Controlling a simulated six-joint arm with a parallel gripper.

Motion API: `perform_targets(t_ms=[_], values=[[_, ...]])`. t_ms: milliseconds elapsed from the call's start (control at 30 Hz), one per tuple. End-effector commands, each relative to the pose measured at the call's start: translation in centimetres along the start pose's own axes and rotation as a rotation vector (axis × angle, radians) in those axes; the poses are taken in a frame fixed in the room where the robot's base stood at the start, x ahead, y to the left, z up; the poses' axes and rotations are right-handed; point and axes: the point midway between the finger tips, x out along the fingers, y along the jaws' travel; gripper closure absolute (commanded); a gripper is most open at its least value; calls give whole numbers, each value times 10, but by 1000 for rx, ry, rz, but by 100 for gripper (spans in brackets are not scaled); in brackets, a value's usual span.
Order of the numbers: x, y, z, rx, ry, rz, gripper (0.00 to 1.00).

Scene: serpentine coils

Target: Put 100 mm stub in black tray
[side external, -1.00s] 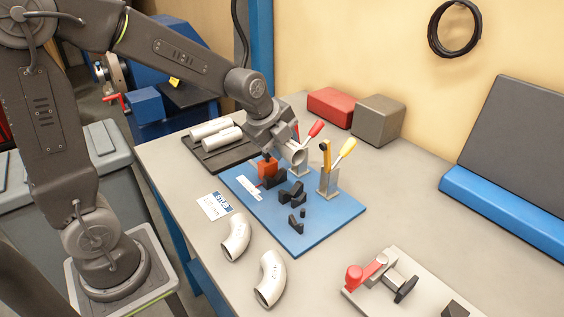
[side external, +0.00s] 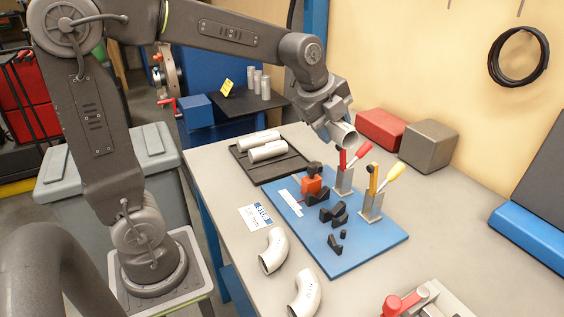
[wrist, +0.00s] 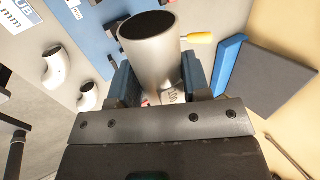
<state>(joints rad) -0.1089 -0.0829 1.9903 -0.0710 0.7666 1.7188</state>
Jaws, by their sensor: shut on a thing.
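My gripper (side external: 334,122) is shut on a grey metal pipe stub (side external: 344,136) and holds it in the air above the back of the blue fixture plate, by the red-handled clamp. In the wrist view, the stub (wrist: 150,62) sits between the two fingers of my gripper (wrist: 158,82), its open end facing away from the palm. Printing on it is partly hidden and seems to include 100. The black tray (side external: 284,168) lies on the table to the left of my gripper and holds two similar stubs (side external: 262,146) lying side by side.
The blue plate (side external: 368,245) carries black V-blocks, an orange block (side external: 312,185), and red- and yellow-handled clamps (side external: 372,195). Two pipe elbows (side external: 273,250) lie in front. Red (side external: 381,128) and grey (side external: 428,145) boxes stand behind. Several upright stubs (side external: 257,84) stand on a dark surface farther back.

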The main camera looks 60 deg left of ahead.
Motion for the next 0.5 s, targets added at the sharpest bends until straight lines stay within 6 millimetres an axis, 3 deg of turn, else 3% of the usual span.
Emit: perform_targets(t_ms=[267,500], values=[[-5,-4,0,0,0,-5,85],[-45,-24,0,1,0,-8,85]])
